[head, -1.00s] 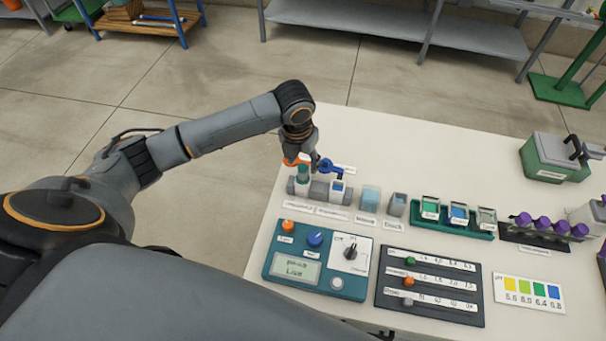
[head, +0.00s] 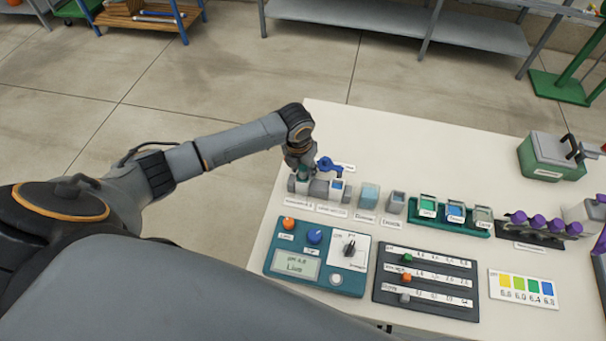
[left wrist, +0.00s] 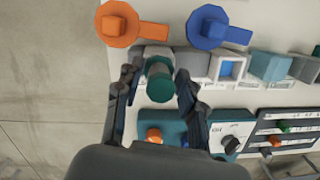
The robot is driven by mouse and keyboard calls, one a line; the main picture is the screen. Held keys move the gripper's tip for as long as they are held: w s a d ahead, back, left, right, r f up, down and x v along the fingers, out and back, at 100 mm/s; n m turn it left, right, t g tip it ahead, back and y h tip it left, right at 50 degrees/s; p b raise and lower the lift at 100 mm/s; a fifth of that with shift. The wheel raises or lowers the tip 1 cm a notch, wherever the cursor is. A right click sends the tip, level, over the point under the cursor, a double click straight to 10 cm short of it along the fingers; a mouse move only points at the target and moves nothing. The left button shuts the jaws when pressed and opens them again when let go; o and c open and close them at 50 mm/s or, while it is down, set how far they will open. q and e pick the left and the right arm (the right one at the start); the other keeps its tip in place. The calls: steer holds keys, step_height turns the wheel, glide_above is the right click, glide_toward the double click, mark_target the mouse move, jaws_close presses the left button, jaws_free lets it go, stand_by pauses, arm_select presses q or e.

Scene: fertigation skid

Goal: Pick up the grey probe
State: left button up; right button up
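The grey probe (left wrist: 160,70) stands in the left wrist view with its teal end (left wrist: 160,88) toward the camera. It is at the left end of the row of holders, near an orange valve handle (left wrist: 122,25). My left gripper (left wrist: 157,78) is open, with one finger on each side of the probe; whether either finger touches it I cannot tell. In the head view my left gripper (head: 300,168) is over the left end of the row and hides most of the probe. My right gripper is not in view.
A blue valve handle (head: 329,165) stands close to the right of the gripper. Small cups (head: 369,196) and a teal tray (head: 452,218) continue rightward. A teal meter box (head: 318,262) and a slider panel (head: 425,283) lie in front.

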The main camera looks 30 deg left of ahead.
arm_select(q)
jaws_close()
step_height(320, 180, up, 8)
steer(key=shift+w+f+b, duration=0.1)
steer(key=shift+b, duration=0.9)
step_height(320, 180, up, 3)
steer(key=shift+r+p, duration=0.2)
steer(key=shift+p, duration=0.35)
steer(key=shift+r+p, duration=0.2)
steer(key=shift+p, duration=0.1)
steer(key=shift+d+f, duration=0.1)
